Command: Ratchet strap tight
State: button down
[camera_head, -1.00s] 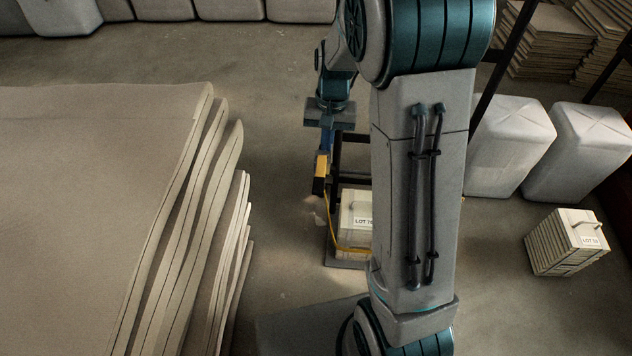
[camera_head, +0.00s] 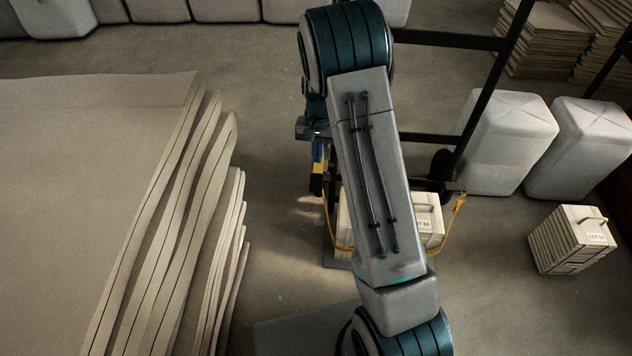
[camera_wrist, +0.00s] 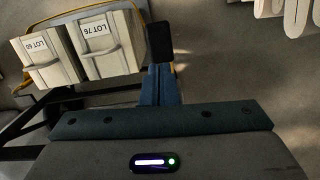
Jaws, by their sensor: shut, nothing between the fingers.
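A yellow strap (camera_head: 442,243) runs low around two pale boxes on a dark-framed cart. Its right part rises to a yellow end (camera_head: 460,201) beside the cart's upright. Its left part (camera_head: 328,222) goes up toward my gripper (camera_head: 317,188). My forearm hides the strap's middle and much of the boxes. In the wrist view the strap (camera_wrist: 78,11) passes along the boxes labelled LOT 76 (camera_wrist: 105,62) and LOT 60 (camera_wrist: 50,70). There my gripper (camera_wrist: 160,42), with blue fingers and a black tip, is shut and empty, right of the boxes. I cannot make out the ratchet.
A large stack of beige sheets (camera_head: 90,200) fills the left. Another banded box (camera_head: 572,240) stands on the floor at right. White wrapped bales (camera_head: 508,140) stand behind it. Dark cart bars (camera_head: 490,90) rise beside my arm. Floor between stack and cart is clear.

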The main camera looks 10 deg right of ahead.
aim_at(317, 180)
jog(key=shift+s+a+f+b, duration=0.1)
jog(key=shift+s+f+b, duration=0.05)
jog(key=shift+f+b, duration=1.4)
jog(key=shift+s+a+f+b, duration=0.15)
jog(key=shift+f+b, duration=1)
jog(key=shift+f, duration=0.65)
jog(key=shift+d, duration=0.1)
jog(key=shift+f, duration=0.1)
